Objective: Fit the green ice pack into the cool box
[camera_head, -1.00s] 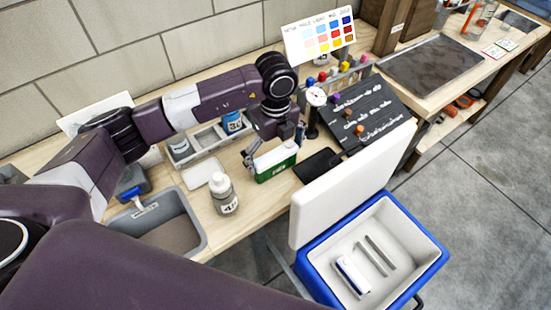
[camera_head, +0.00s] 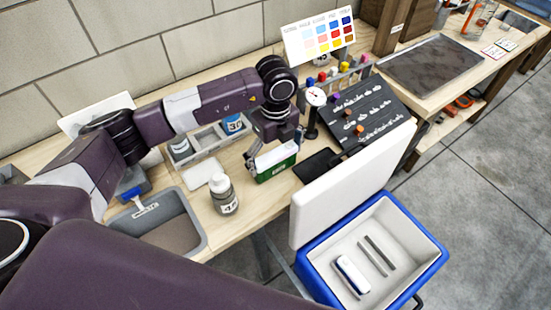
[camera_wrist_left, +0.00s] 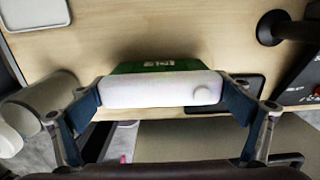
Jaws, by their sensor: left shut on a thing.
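The green ice pack (camera_head: 277,171), with a white top, is upright at the bench's front part. My left gripper (camera_head: 275,158) is shut on it from above. In the left wrist view the ice pack's white top (camera_wrist_left: 160,90) lies between the two blue finger pads, and its green side shows behind. I cannot tell whether its bottom touches the bench. The cool box (camera_head: 325,260) is blue with a white inside and stands in front of the bench, lid (camera_head: 350,185) open. Inside are slots on the floor, one holding a white-topped pack (camera_head: 353,275). My right gripper is not in view.
A white bottle (camera_head: 223,195) stands left of the ice pack. A grey basin (camera_head: 190,215) is farther left. A black dial stand (camera_head: 313,115) and a dark lettered board (camera_head: 362,115) are to the right. The raised lid stands between the bench and the box opening.

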